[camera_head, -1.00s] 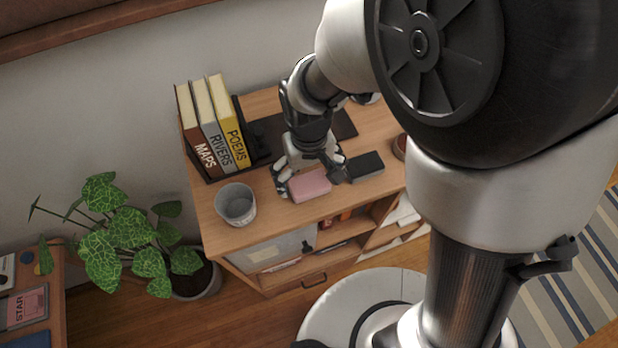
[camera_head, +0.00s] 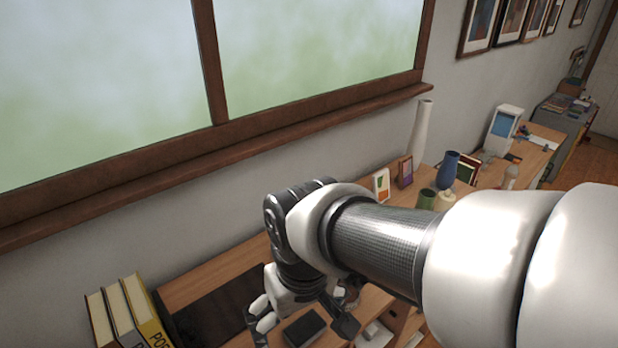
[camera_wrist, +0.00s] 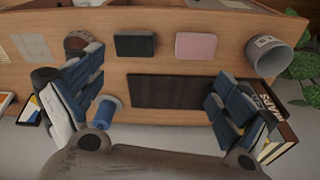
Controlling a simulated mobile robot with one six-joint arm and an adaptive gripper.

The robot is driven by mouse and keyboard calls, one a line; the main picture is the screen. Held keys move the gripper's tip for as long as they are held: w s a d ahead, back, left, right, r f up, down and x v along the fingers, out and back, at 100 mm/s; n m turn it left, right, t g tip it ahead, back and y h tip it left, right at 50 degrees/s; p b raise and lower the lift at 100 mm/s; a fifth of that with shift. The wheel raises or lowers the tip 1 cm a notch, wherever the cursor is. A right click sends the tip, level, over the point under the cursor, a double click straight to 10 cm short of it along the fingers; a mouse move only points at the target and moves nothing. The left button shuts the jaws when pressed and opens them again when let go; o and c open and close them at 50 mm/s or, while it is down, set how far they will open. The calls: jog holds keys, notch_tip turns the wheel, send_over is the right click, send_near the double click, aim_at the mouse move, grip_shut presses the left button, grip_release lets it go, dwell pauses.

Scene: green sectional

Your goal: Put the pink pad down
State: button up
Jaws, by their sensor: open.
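The pink pad (camera_wrist: 196,46) lies flat on the wooden cabinet top (camera_wrist: 165,64) in the wrist view, between a black block (camera_wrist: 135,45) and a grey cup (camera_wrist: 277,50). It does not show in the head view. My gripper (camera_wrist: 155,82) is open, with its fingers wide apart and nothing between them. It is above the cabinet top, apart from the pad. In the head view my gripper (camera_head: 303,318) is near the bottom edge, with the black block showing between its fingers.
A dark flat mat (camera_wrist: 166,91) lies behind the pad. Books (camera_wrist: 278,140) stand at the right of the wrist view. A brown bowl (camera_wrist: 78,40) and a blue spool-like thing (camera_wrist: 106,110) are on the left. In the head view, vases (camera_head: 448,168) and frames stand further right.

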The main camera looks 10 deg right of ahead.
jog(key=s+d+r+m+t, duration=0.3)
jog(key=s+d, duration=0.5)
jog(key=d, duration=0.3)
jog(key=shift+s+r+m+h, duration=0.2)
jog(key=shift+r+m+h, duration=0.15)
jog(key=shift+r, duration=0.35)
notch_tip(320, 180, down, 20)
jog(key=b, duration=2)
jog(key=shift+r, duration=0.1)
jog(key=shift+o, duration=0.4)
